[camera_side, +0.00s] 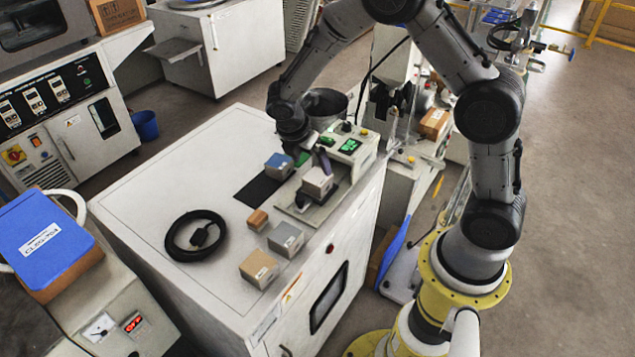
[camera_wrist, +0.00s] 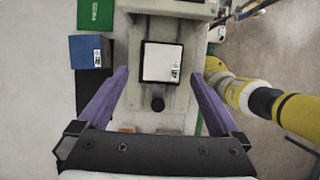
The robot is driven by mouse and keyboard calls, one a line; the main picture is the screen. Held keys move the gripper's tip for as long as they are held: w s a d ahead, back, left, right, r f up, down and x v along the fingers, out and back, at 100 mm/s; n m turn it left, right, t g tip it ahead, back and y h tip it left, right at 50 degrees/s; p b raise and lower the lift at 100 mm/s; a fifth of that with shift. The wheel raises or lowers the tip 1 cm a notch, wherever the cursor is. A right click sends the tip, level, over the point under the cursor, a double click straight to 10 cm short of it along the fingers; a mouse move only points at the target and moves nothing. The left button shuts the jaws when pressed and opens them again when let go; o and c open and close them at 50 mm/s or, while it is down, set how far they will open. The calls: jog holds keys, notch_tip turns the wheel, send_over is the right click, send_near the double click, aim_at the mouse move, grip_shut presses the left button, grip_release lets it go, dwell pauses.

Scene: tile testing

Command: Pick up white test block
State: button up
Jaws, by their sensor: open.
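The white test block (camera_side: 316,183) sits upright on the platform of the small testing device (camera_side: 352,148), which has a green display. In the wrist view the white block (camera_wrist: 161,62) shows its pale top with a small black-and-white label and dark edging around it. My gripper (camera_side: 316,158) is above and just behind the block in the side view, with a purple finger partly seen. In the wrist view my gripper (camera_wrist: 158,76) is open, its two purple fingers at the left and right of the block with gaps. Nothing is held.
A blue-topped block (camera_side: 279,166) lies on a black mat (camera_side: 257,191) left of the device. A grey block (camera_side: 286,239), a tan block (camera_side: 259,269) and a small brown block (camera_side: 257,220) stand in front. A coiled black cable (camera_side: 178,248) lies left. The cabinet's left top is clear.

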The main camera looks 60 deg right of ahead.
aim_at(317, 177)
jog(key=x, duration=0.2)
jog(key=shift+d+f, duration=0.2)
jog(key=shift+f, duration=0.1)
jog(key=shift+a+x, duration=0.1)
jog(key=shift+x, duration=1.25)
jog(key=shift+a+x, duration=0.15)
jog(key=shift+x, duration=1.2)
jog(key=shift+s, duration=0.15)
jog(key=shift+c, duration=0.3)
grip_shut()
